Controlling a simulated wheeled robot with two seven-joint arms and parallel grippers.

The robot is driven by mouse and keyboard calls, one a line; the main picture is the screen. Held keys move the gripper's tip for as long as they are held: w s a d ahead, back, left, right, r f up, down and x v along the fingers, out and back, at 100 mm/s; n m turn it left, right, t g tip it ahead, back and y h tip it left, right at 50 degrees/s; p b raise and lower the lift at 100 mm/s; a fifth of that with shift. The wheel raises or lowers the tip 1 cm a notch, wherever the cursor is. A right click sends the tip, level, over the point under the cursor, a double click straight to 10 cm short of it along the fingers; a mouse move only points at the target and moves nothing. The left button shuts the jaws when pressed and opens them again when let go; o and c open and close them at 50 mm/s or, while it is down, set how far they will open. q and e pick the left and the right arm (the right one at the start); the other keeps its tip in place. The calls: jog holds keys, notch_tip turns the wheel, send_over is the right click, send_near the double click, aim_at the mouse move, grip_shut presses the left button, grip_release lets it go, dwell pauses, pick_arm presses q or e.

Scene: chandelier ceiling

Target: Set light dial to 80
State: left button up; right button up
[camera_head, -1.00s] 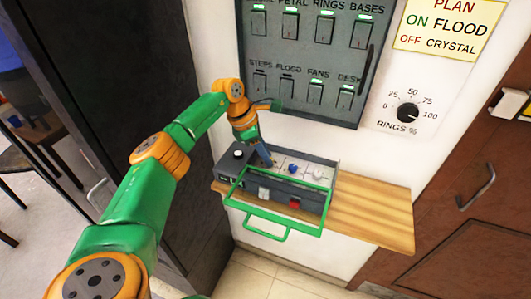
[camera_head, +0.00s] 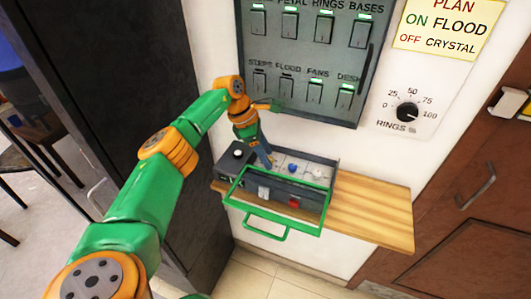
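The light dial (camera_head: 407,112) is a black round knob on a white plate on the wall, marked 0, 25, 50, 75 and 100, with "RINGS %" below it. Its pointer is too small to read exactly. My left gripper (camera_head: 267,157) points down over the back of a grey box on the wooden shelf, to the left of and below the dial and well apart from it. Its fingertips are small and partly hidden, so I cannot tell if it is open or shut. My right gripper is not in view.
A grey switch panel (camera_head: 306,55) with several green-lit switches hangs left of the dial. The grey box (camera_head: 232,182) with a green frame and handle stands on the wooden shelf (camera_head: 372,212). A yellow sign (camera_head: 449,27) is above the dial. The shelf's right part is clear.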

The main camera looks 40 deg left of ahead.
aim_at(256, 164)
pick_arm(q)
jog(key=b+v, duration=0.1)
jog(key=v, duration=0.6)
dwell(0.5)
